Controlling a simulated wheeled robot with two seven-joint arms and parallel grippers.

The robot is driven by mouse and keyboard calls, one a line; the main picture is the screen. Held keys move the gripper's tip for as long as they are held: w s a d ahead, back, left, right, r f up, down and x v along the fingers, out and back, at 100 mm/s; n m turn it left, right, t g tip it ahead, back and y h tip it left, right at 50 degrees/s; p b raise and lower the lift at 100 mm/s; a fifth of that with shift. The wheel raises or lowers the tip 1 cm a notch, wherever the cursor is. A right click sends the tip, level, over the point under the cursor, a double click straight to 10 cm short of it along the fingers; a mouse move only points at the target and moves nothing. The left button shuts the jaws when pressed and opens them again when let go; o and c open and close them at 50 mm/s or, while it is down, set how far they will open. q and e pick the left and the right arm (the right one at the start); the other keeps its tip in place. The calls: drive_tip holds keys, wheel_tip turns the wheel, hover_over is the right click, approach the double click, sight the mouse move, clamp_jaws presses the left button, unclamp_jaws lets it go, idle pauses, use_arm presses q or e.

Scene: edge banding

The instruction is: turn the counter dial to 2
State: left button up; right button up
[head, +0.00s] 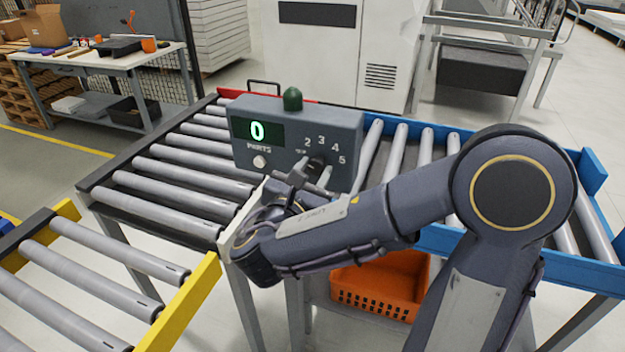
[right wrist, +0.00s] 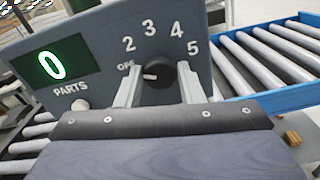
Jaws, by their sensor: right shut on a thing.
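The counter box (head: 292,128) stands on the roller conveyor and its green display (head: 257,132) reads 0. Its black dial (right wrist: 157,75) has OFF, 2, 3, 4 and 5 printed around it. In the right wrist view the dial's white pointer mark points left, close to OFF. My right gripper (right wrist: 158,88) has its two fingers on either side of the dial and is shut on it. In the head view the right gripper (head: 312,176) partly hides the dial. My left gripper is not in view.
A white button (right wrist: 80,104) sits below the display, and a green dome (head: 292,99) tops the box. Rollers with blue rails (head: 590,170) run to the right. An orange crate (head: 375,290) is below my right arm. A workbench (head: 110,60) stands at the back left.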

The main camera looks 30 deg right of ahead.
drive_tip(key=m+b, duration=0.1)
drive_tip(key=b, duration=0.1)
drive_tip(key=m+b, duration=0.2)
drive_tip(key=shift+f, duration=0.25)
drive_tip(key=shift+s+r+m+b, duration=0.1)
drive_tip(key=shift+r+m+b, duration=0.1)
drive_tip(key=shift+m+b, duration=1.3)
drive_tip(key=o, duration=0.9)
drive_tip(key=shift+o, duration=0.2)
drive_tip(key=b+v, duration=0.1)
drive_tip(key=v, duration=0.6)
drive_tip(key=shift+s+a, duration=0.2)
drive_tip(key=shift+s, duration=0.1)
drive_tip(key=shift+d, duration=0.1)
